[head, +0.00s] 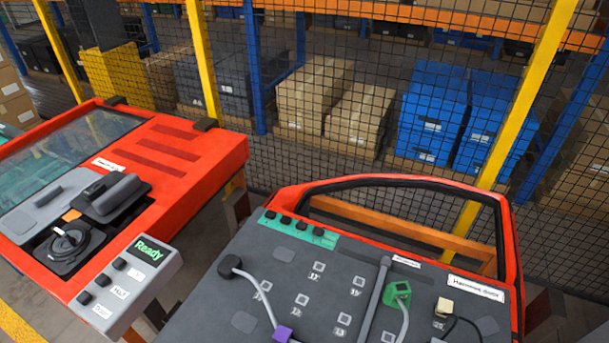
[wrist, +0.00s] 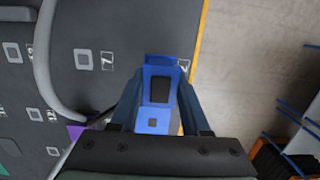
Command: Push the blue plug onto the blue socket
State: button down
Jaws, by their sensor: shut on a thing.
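In the wrist view, my gripper (wrist: 158,100) is shut on the blue plug (wrist: 161,62), a blue block with a dark centre. The plug is over the grey panel (wrist: 90,20), close to its edge, with bare floor to the right. A blue part with a small grey square lies between the fingers nearer the wrist; I cannot tell whether it belongs to the plug. I cannot make out a separate blue socket in either view, nor whether the plug touches the panel. My gripper does not show in the head view.
The head view shows the red-framed door (head: 512,240) with several small grey sockets, a purple plug (head: 282,333), a green plug (head: 397,293) and a cream plug (head: 443,306) on cables. A red bench with a Ready display (head: 148,249) stands left. A mesh fence is behind.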

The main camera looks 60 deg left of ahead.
jog(key=shift+r+p, duration=2.35)
jog(key=shift+r, duration=0.1)
